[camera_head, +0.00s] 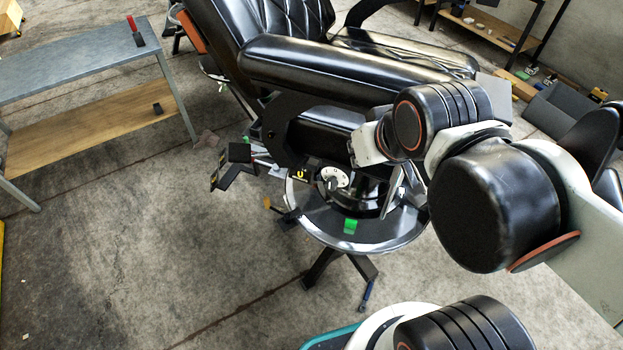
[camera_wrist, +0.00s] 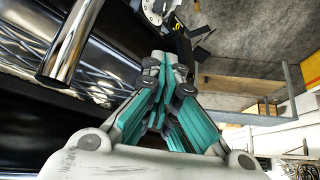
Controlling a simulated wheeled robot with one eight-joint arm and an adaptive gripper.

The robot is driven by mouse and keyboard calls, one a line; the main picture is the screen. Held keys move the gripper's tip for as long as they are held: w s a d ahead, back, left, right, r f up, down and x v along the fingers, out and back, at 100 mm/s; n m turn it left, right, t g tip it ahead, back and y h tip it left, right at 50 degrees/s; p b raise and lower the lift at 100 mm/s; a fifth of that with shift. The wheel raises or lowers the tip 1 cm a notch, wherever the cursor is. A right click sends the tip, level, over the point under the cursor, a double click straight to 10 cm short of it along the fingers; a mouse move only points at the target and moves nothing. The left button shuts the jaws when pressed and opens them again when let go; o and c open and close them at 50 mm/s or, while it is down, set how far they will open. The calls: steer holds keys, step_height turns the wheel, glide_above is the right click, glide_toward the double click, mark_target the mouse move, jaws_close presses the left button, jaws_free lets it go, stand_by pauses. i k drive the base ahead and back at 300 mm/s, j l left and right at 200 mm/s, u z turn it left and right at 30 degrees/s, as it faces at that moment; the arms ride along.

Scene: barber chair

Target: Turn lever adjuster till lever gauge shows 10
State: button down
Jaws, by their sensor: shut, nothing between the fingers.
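A round white dial with dark marks (camera_head: 340,177), which looks like the lever gauge, sits under the black barber chair (camera_head: 310,70), above its round base. A small dark piece lies over its lower left part; the reading is too small to tell. The dial also shows at the top edge of the wrist view (camera_wrist: 152,10). Left of it is a black block-shaped part with yellow marks (camera_head: 235,165), possibly the lever; I cannot tell which part is the adjuster. My gripper (camera_wrist: 166,62) is shut and empty, apart from the dial. In the head view my arm mostly hides it.
A grey metal table with a wooden lower shelf (camera_head: 95,135) stands at the left. The chair's round base plate (camera_head: 375,235) bears a green patch. A chrome bar (camera_wrist: 72,40) and black upholstery lie left of my gripper in the wrist view. The floor at front left is clear.

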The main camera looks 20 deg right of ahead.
mark_target(331, 185)
steer(key=k+j+z, duration=0.25)
steer(key=k+j, duration=0.25)
steer(key=k+j+z, duration=0.2)
steer(key=k+j, duration=0.2)
steer(key=k+j+z, duration=0.25)
steer(key=k, duration=0.4)
